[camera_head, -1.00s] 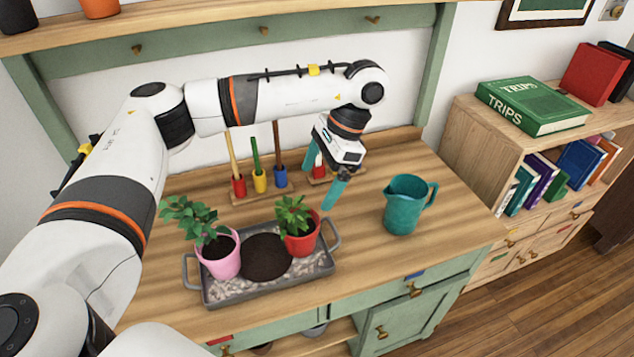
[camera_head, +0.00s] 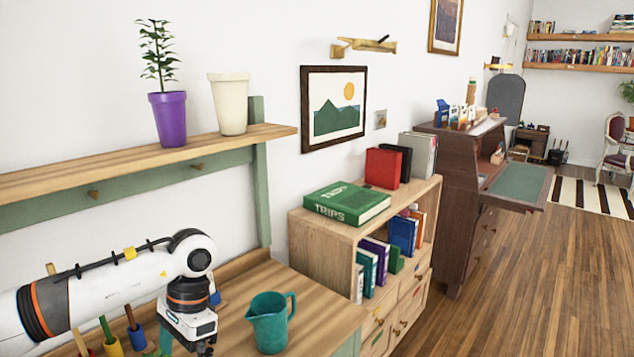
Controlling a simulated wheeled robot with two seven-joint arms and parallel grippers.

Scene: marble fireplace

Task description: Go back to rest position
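My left arm comes in from the left over the wooden bench top (camera_head: 311,310). Its gripper (camera_head: 184,350) points down at the bottom edge, left of a teal pitcher (camera_head: 268,326). One teal finger shows and the fingertips are cut off by the frame. The fingers look spread, with nothing seen between them. My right gripper is out of view.
Tools in coloured holders (camera_head: 112,346) stand beside my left gripper. A shelf (camera_head: 225,146) above holds a purple pot (camera_head: 169,119) and a cream pot (camera_head: 231,104). A bookcase (camera_head: 310,250) and a dark desk (camera_head: 463,215) stand right. Wooden floor (camera_head: 540,290) is open.

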